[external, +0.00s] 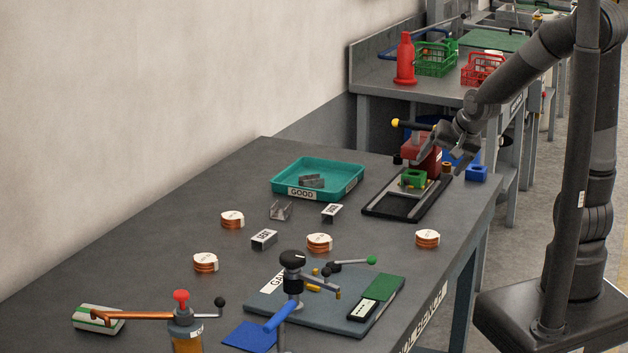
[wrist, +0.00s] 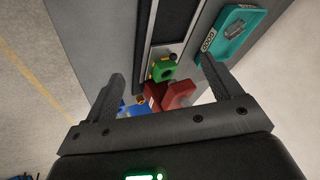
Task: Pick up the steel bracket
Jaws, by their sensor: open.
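A grey steel bracket (external: 281,210) with upright sides lies on the dark workbench in front of the teal tray. Grey metal bracket pieces (external: 312,181) sit inside the teal tray (external: 283,188) labelled GOOD; a grey piece (wrist: 235,30) also shows in the tray in the wrist view. My gripper (external: 455,150) is above the red press at the bench's right side, apart from the brackets. In the wrist view my gripper (wrist: 163,75) is open, with nothing between its fingers. The bracket in front of the tray is not visible in the wrist view.
A red press (external: 424,153) with a green block (external: 413,178) stands below my gripper, beside a blue block (external: 477,173). Several copper coils (external: 319,243) and small label blocks (external: 264,239) are spread over the bench. A clamp fixture (external: 292,275) stands nearer the front.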

